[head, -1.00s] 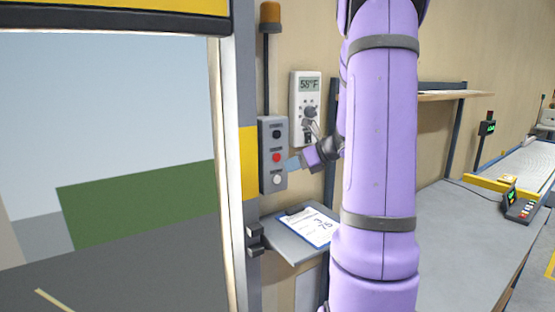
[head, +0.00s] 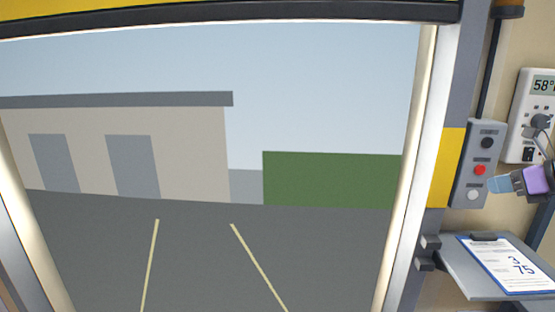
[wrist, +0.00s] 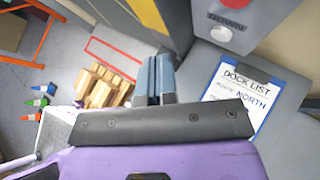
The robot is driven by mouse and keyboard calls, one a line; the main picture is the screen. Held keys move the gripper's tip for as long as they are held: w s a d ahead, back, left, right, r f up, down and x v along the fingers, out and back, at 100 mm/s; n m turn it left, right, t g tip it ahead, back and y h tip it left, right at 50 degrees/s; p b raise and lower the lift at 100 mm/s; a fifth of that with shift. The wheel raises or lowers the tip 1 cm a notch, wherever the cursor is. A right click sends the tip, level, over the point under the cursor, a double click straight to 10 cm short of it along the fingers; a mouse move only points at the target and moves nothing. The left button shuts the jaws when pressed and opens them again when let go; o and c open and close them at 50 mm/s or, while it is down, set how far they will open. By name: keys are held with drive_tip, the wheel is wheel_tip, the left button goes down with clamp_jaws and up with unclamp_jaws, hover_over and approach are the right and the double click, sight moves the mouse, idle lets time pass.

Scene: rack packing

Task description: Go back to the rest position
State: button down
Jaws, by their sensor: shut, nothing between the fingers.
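My gripper (head: 497,184) is at the right edge of the head view, with its blue-grey fingers pointing left at the lower part of a grey button box (head: 471,150). The fingertips are close to the red button (head: 479,170) and the white button (head: 473,195); I cannot tell whether they touch. In the wrist view the fingers (wrist: 155,78) are together and hold nothing. Most of my purple arm is outside the head view.
A dock door opening frames the yard (head: 200,250). A clipboard (head: 500,267) lies on a small shelf below the box. A meter (head: 529,105) hangs on the wall. The wrist view shows stacked wooden pallets (wrist: 103,90), several cones (wrist: 38,102) and an orange frame (wrist: 42,32).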

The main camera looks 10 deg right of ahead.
drive_tip(key=s+a+r+n+g, duration=0.2)
drive_tip(key=s+a+n+g, duration=0.1)
drive_tip(key=a+n, duration=0.65)
drive_tip(key=s+a+r+n+g, duration=0.3)
drive_tip(key=a+n, duration=0.4)
drive_tip(key=a, duration=0.5)
drive_tip(key=s+a+r+n+h, duration=0.1)
drive_tip(key=s+a+n+h, duration=0.4)
drive_tip(key=s+n, duration=0.5)
drive_tip(key=a+n, duration=0.2)
drive_tip(key=n, duration=0.3)
drive_tip(key=shift+s+r+n+t, duration=0.3)
drive_tip(key=shift+r+n, duration=0.05)
drive_tip(key=shift+d, duration=0.1)
